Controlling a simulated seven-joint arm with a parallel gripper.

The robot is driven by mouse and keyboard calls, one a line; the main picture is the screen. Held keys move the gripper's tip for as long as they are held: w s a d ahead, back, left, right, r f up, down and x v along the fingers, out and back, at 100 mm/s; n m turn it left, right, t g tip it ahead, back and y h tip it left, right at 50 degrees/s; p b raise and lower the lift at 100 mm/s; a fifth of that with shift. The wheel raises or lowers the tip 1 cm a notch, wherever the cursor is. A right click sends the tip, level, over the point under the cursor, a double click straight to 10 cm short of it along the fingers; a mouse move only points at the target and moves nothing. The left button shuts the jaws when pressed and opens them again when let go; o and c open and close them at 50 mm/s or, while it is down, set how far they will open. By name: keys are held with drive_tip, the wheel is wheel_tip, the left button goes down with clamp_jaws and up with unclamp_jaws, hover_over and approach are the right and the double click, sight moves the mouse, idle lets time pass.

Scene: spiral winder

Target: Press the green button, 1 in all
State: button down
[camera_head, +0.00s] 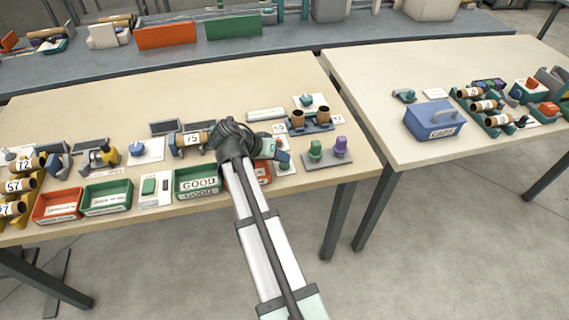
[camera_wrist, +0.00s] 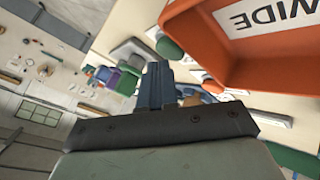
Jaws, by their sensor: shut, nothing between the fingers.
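A round green button (camera_wrist: 169,47) on a pale plate shows in the wrist view, beside the orange bin. In the head view it appears as a small green spot (camera_head: 284,166) just right of the red-orange bin, partly hidden by my gripper. My gripper (camera_head: 284,157) is over or close to this plate in the head view; the height gap cannot be told. In the wrist view my gripper (camera_wrist: 156,66) has its dark blue fingers shut together and empty, with the tips near the button. I cannot tell whether they touch it.
An orange bin (camera_wrist: 240,65) marked WIDE stands beside the button. Green (camera_head: 315,150) and purple (camera_head: 340,145) upright pieces stand right. A gap separates the two tables.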

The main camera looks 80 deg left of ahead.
sight(281, 165)
drive_tip(key=shift+f, duration=0.4)
idle(0.9)
drive_tip(key=shift+r, duration=0.85)
drive_tip(key=shift+r, duration=0.1)
drive_tip(key=shift+r, duration=2.4)
